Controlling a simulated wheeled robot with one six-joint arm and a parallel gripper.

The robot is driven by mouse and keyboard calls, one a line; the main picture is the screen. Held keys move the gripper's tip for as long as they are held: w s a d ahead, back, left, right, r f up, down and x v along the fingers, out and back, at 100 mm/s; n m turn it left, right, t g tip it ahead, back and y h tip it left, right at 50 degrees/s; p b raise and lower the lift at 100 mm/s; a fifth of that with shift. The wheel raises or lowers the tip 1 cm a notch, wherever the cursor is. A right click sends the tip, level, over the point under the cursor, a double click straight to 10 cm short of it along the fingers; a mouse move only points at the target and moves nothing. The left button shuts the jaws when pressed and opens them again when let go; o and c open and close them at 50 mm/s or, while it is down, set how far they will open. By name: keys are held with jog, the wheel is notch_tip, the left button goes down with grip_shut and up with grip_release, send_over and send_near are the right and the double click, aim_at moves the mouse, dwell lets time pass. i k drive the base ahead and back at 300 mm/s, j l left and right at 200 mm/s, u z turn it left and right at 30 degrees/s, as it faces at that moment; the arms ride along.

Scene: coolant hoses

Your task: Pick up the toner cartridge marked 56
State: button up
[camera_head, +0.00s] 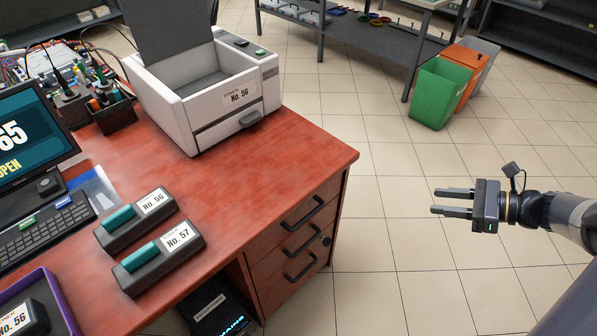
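A dark cartridge with a teal grip and a white label "No. 56" (135,221) lies on the red-brown desk (270,150). Next to it, nearer the front, lies a similar cartridge labelled "No. 57" (157,258). Another dark item with a "No. 56" label (22,320) sits in a purple-rimmed tray (62,300) at the bottom left, partly cut off by the picture's edge. My gripper (435,201) is at the right, over the floor beyond the desk's right edge, far from the cartridges. Its two fingers are apart with nothing between them.
A white printer (205,90) labelled "No. 56" stands open-lidded at the desk's back. A monitor (30,135) and keyboard (40,228) fill the left. Drawers (300,235) face right. Green (437,92) and orange (470,70) bins stand on open tiled floor.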

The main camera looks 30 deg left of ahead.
aim_at(121, 229)
jog(key=i+u, duration=0.15)
jog(key=u, duration=0.3)
jog(key=i+u, duration=0.15)
jog(key=u, duration=0.25)
jog(key=i+u, duration=0.15)
jog(key=u, duration=0.3)
jog(key=i+j+u, duration=0.1)
jog(key=u, duration=0.3)
jog(key=i+u, duration=0.25)
jog(key=u, duration=0.15)
jog(key=i+u, duration=0.2)
jog(key=u, duration=0.2)
